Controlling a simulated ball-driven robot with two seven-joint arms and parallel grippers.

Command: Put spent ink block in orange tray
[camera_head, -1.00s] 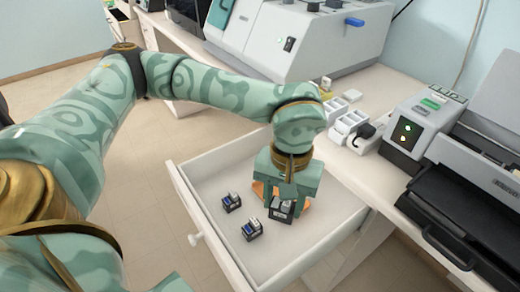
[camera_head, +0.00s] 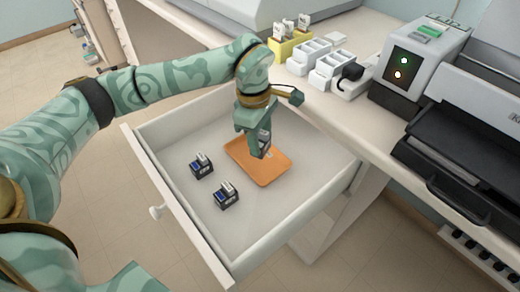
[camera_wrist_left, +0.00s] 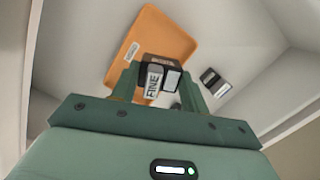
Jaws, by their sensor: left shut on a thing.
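The orange tray (camera_head: 248,165) lies flat in the open white drawer and also shows in the left wrist view (camera_wrist_left: 180,40). My left gripper (camera_head: 259,148) points down over the tray, shut on a small dark ink block (camera_head: 264,141). In the left wrist view the ink block (camera_wrist_left: 153,82) sits between the fingers of my left gripper (camera_wrist_left: 157,88), with a white label reading "FINE". It overlaps the tray in both views; whether it touches the tray I cannot tell. My right gripper is not in view.
Two other dark blocks stand on the drawer floor, one (camera_head: 202,168) left of the tray and one (camera_head: 226,197) nearer the front. The drawer's walls (camera_head: 190,238) surround them. A yellow holder (camera_head: 290,45), white racks (camera_head: 309,58) and a machine (camera_head: 415,68) stand on the counter.

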